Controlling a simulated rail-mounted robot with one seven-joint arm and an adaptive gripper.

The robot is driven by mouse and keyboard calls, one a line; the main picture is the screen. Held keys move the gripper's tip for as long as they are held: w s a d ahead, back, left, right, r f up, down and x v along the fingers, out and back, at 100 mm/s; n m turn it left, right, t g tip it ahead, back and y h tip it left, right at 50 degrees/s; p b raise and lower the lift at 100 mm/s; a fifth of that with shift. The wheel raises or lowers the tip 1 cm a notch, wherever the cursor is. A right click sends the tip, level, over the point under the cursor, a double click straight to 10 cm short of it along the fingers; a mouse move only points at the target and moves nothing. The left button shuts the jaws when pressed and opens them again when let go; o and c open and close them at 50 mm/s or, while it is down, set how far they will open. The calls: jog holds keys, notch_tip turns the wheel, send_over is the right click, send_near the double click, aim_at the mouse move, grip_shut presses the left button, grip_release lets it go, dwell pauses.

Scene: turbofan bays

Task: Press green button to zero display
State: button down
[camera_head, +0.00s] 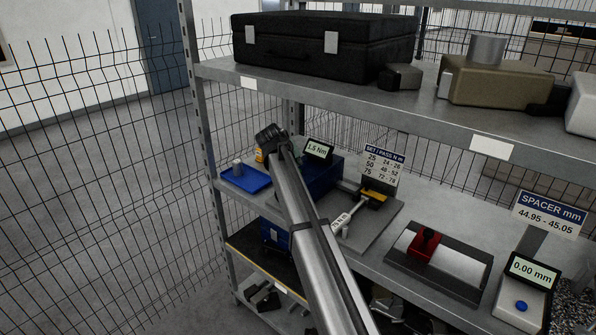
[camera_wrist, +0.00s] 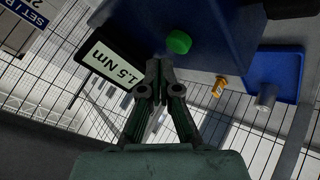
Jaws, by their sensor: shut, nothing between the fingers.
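The green button (camera_wrist: 179,42) is round and sits on the face of a blue box (camera_wrist: 215,35) in the wrist view. The tester's display (camera_wrist: 108,62) beside it reads 1.5 Nm; this display also shows in the head view (camera_head: 318,150), on top of the blue box (camera_head: 325,180). My gripper (camera_wrist: 160,64) is shut and empty, its fingertips just beside the green button in the picture. A gap shows between tips and button; I cannot tell the depth. In the head view my arm hides the button and the fingers.
A blue tray (camera_head: 245,178) with a small grey cylinder (camera_head: 238,165) lies left of the box. A torque wrench (camera_head: 346,216) lies to its right. Farther right are a red part (camera_head: 424,247) on a plate and a 0.00 mm display (camera_head: 531,271). An upper shelf (camera_head: 450,120) hangs above.

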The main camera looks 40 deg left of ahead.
dwell(0.4)
jog(key=shift+f+b, duration=0.3)
jog(key=shift+f, duration=0.15)
jog(key=shift+f+b, duration=0.3)
jog(key=shift+f, duration=0.2)
dwell(0.7)
jog(key=shift+r, duration=0.1)
dwell(0.4)
jog(key=shift+r, duration=0.85)
jog(key=shift+r+p, duration=0.9)
jog(key=shift+r, duration=1.65)
jog(key=shift+f, duration=0.1)
